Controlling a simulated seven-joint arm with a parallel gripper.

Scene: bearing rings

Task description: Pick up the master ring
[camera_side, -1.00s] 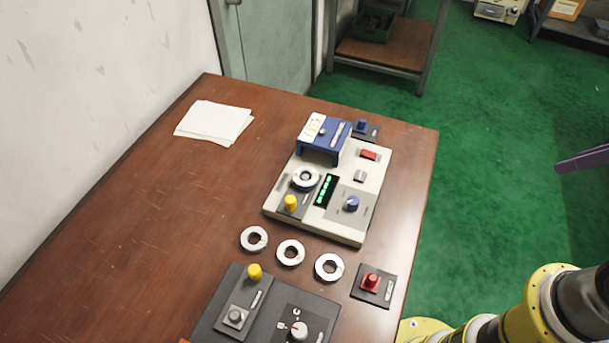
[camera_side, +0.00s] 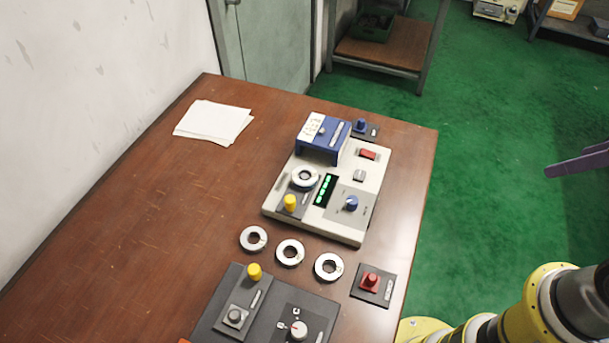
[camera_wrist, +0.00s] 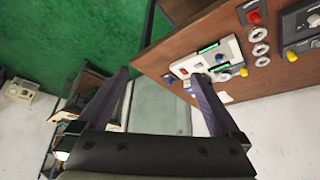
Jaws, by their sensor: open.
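Three silver rings lie in a row on the table: a left one (camera_side: 254,247), a middle one (camera_side: 300,252) and a right one (camera_side: 338,272). A fourth ring (camera_side: 314,177) sits on the pale instrument (camera_side: 315,226). No readable label tells me which is the master ring. In the wrist view the row of rings (camera_wrist: 260,49) is small and far off at the upper right. My gripper (camera_wrist: 161,76) is open and empty, its purple fingers wide apart. In the side view only a purple finger part (camera_side: 582,161) shows at the right edge, away from the table and rings.
The instrument carries a blue raised cover (camera_side: 321,148) and a yellow knob (camera_side: 290,202). A dark control box (camera_side: 240,297) stands in front of the rings, with a red-button box (camera_side: 372,285) to their right. Papers (camera_side: 212,122) lie far left.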

